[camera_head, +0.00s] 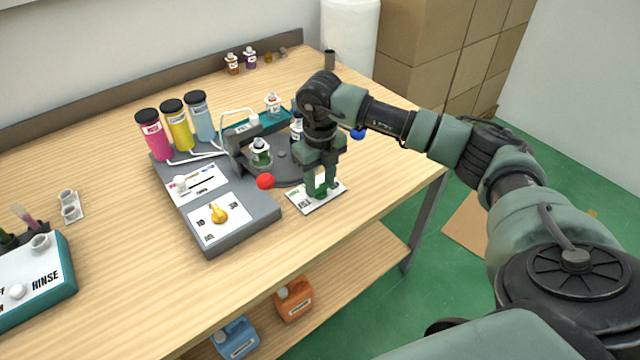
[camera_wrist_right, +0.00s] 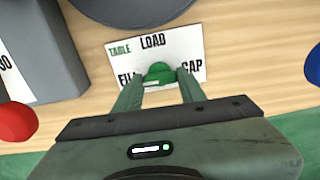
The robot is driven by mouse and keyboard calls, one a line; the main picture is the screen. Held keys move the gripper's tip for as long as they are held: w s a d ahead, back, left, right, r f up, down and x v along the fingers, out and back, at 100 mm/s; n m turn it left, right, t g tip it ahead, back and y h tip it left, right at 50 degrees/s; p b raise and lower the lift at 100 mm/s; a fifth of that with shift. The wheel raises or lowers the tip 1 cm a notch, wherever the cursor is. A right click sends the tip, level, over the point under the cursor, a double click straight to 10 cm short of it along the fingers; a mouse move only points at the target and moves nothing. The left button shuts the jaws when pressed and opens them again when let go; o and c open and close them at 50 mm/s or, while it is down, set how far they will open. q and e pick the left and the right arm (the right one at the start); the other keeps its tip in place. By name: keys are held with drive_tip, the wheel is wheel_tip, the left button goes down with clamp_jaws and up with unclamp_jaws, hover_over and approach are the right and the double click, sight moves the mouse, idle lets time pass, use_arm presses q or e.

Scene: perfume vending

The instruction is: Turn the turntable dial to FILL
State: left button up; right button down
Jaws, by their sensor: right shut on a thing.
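The turntable dial is a green knob (camera_wrist_right: 159,73) on a white plate (camera_wrist_right: 185,48). The plate reads TABLE, LOAD, CAP and a partly covered FILL. In the head view the plate (camera_head: 301,203) lies on the table in front of the dark turntable (camera_head: 290,172), and the knob is mostly hidden by the fingers. My right gripper (camera_head: 319,192) points down over the plate. In the right wrist view its two green fingers (camera_wrist_right: 158,82) sit on either side of the knob, shut on it. I cannot tell which word the knob points to. My left gripper is not in view.
A red ball (camera_head: 265,181) is close left of my gripper and a blue ball (camera_head: 358,133) is to the right. A grey dispenser (camera_head: 238,228) with a yellow knob (camera_head: 218,213) stands left. A RINSE box (camera_head: 62,282) is far left. The front tabletop is clear.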

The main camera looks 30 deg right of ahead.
sight(320, 186)
drive_tip(key=shift+n, duration=0.4)
drive_tip(key=c, duration=0.8)
unclamp_jaws()
drive_tip(key=shift+c, duration=0.2)
drive_tip(key=shift+r, duration=0.15)
wheel_tip(320, 186, up, 8)
drive_tip(key=shift+f+b, duration=0.2)
drive_tip(key=shift+b, duration=0.45)
drive_tip(key=shift+f, duration=0.1)
